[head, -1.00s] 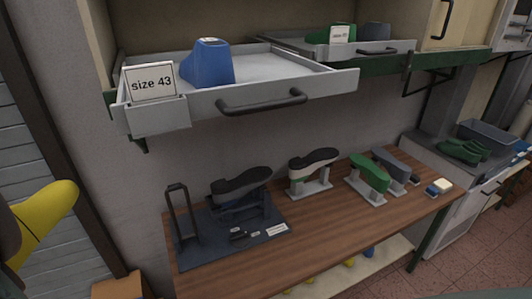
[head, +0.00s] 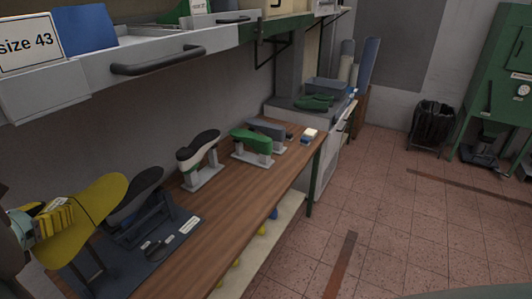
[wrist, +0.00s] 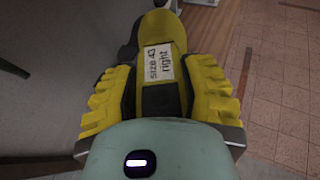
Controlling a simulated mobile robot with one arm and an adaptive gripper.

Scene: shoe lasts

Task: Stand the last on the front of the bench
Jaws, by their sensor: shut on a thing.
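The yellow last (head: 98,207) is in my gripper (head: 55,222) at the lower left of the head view. In the wrist view the last (wrist: 160,28) lies between the two yellow ribbed fingers of my gripper (wrist: 160,98), which are shut on it. Its label reads "size 43 right". The wooden bench (head: 235,205) runs from the lower left toward the middle in the head view. The last is held in front of the bench's near end and overlaps the dark stand there in the picture. Its height above the bench is hard to tell.
Front bench wood is bare.

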